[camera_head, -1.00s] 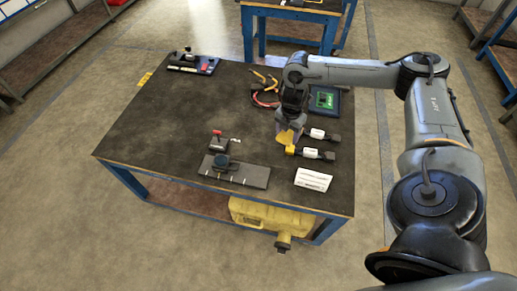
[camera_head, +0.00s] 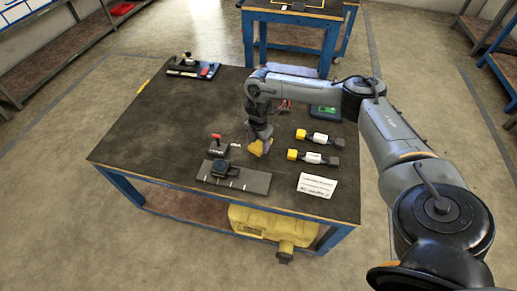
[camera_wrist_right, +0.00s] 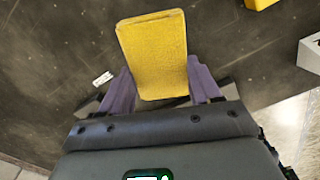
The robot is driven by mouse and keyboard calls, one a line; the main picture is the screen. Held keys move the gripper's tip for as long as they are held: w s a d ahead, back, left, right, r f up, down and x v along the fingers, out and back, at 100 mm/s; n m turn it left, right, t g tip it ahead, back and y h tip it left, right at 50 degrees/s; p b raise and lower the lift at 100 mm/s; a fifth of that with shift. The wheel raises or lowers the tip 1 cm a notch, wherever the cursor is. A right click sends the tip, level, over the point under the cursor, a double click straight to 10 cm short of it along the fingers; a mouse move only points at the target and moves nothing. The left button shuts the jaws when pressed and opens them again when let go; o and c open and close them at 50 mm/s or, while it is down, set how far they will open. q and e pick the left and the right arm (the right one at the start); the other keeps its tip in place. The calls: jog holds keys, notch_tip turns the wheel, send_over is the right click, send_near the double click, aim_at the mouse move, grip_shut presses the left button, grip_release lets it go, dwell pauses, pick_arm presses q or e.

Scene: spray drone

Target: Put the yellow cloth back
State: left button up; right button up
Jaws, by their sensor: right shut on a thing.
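The yellow cloth (camera_head: 260,147) is a small yellow block-like piece held at the tips of my right gripper (camera_head: 258,139), over the middle of the dark tabletop. In the right wrist view the cloth (camera_wrist_right: 153,50) sits between the two purple fingers of the right gripper (camera_wrist_right: 150,92), which are shut on it. Whether the cloth touches the table is hard to tell. My left gripper is not in view.
Two yellow-capped white cylinders (camera_head: 317,158) lie right of the gripper. A grey plate (camera_head: 234,177) and a red-handled clamp (camera_head: 217,146) are to the left.

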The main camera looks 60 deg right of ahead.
aim_at(259, 145)
notch_tip(259, 145, down, 3)
jog(key=shift+b, duration=0.5)
jog(key=shift+r, duration=0.1)
jog(key=o, duration=1)
notch_tip(259, 145, up, 11)
jog(key=p, duration=0.5)
jog(key=shift+r+p, duration=0.45)
jog(key=shift+r, duration=0.05)
